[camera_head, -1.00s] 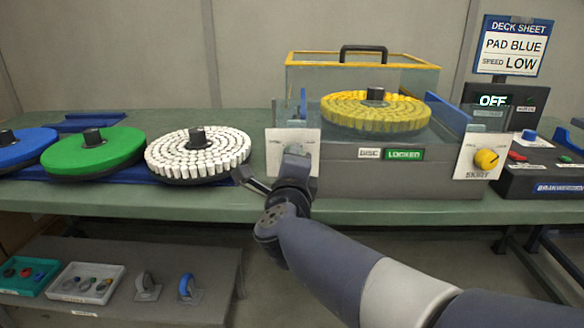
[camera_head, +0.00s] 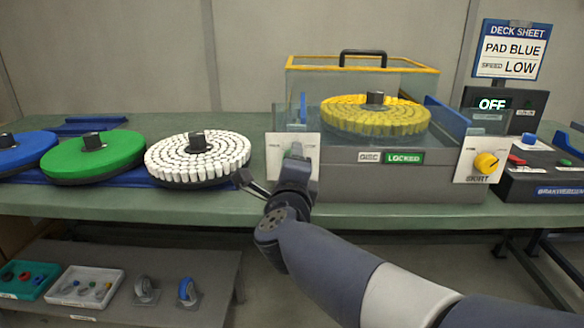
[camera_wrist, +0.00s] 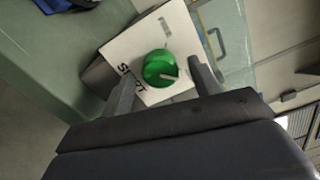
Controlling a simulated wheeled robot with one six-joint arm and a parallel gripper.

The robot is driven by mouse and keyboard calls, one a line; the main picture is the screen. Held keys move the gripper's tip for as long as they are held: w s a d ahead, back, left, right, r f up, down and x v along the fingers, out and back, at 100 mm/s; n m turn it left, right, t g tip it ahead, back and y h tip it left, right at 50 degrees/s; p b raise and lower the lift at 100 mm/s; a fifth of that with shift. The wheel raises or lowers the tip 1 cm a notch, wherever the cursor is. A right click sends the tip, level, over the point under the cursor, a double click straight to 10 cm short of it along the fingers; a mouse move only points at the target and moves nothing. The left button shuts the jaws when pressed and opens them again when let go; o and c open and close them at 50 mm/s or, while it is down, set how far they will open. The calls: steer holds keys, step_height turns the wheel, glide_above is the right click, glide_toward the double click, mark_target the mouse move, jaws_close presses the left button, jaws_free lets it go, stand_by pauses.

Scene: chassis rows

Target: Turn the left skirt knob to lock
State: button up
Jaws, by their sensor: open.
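The left skirt knob (camera_wrist: 161,69) is a round green knob with a pale pointer line, on a white plate lettered SKIRT. The same plate (camera_head: 275,157) shows in the head view at the left front of the machine, where my gripper covers most of the knob. My gripper (camera_wrist: 160,72) is open, with one finger on each side of the knob. I cannot tell whether either finger touches it. The right skirt knob (camera_head: 486,163) is yellow and sits on its own white plate.
The machine (camera_head: 345,185) carries a yellow disc (camera_head: 350,115) and a green LOCKED label (camera_head: 404,158). White (camera_head: 180,165), green (camera_head: 95,160) and blue discs lie to the left on the bench. A display (camera_head: 492,104) reads OFF. A low shelf (camera_head: 215,275) holds trays and casters.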

steer(key=s+p, duration=0.2)
steer(key=s, duration=0.8)
steer(key=shift+s+a+p, duration=0.15)
steer(key=shift+s+p, duration=0.15)
steer(key=shift+s, duration=0.1)
steer(key=shift+w, duration=0.1)
steer(key=w+b, duration=0.2)
steer(key=w, duration=0.8)
steer(key=shift+w, duration=0.3)
